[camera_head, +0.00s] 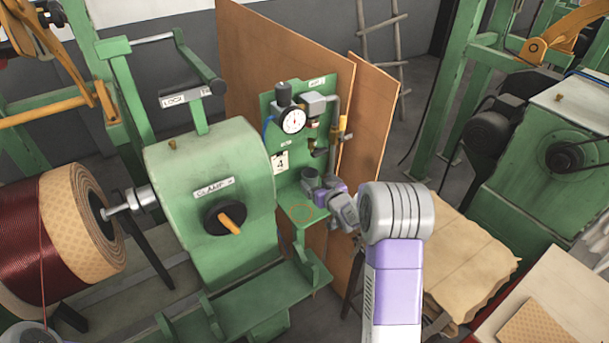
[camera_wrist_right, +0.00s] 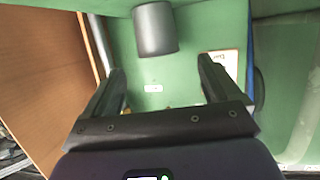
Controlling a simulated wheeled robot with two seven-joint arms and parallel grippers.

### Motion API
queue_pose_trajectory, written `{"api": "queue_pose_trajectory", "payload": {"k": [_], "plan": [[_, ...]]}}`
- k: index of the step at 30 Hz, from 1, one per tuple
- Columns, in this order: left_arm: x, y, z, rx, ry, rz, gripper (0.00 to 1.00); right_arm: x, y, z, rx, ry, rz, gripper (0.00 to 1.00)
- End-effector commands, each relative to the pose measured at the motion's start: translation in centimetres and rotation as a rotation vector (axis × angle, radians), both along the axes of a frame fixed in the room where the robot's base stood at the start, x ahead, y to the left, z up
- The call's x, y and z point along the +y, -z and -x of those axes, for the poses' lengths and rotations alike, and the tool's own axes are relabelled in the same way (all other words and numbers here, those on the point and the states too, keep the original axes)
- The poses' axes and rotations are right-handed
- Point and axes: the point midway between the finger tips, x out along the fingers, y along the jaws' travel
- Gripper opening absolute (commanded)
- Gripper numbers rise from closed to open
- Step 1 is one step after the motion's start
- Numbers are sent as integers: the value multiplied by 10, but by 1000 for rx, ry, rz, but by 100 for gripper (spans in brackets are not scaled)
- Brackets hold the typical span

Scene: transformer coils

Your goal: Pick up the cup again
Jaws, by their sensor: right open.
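The cup is a dark grey cylinder (camera_wrist_right: 156,28) in the right wrist view, beyond my fingertips and against the green surface. The cup is ahead of the gap, apart from both fingers. In the head view my right arm reaches in to the panel's small shelf, and its fingers are hard to make out. My left gripper is not seen.
A green clamp machine (camera_head: 210,165) stands close on the left. A brown board (camera_head: 270,70) stands behind the panel. A copper coil (camera_head: 50,230) is at the far left.

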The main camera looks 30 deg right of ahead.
Motion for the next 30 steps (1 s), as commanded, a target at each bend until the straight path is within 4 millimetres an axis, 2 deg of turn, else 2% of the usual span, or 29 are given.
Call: {"api": "queue_pose_trajectory", "payload": {"k": [15, 25, 26, 30], "plan": [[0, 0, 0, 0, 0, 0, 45, -8, 17, -55, 2, 0, 1, 90], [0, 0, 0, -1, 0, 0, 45, -9, 19, -61, 2, 0, -1, 90], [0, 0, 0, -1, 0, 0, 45, -9, 19, -61, 2, 0, -1, 89], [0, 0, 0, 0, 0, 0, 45, -9, 19, -61, 2, 0, -1, 67]]}}
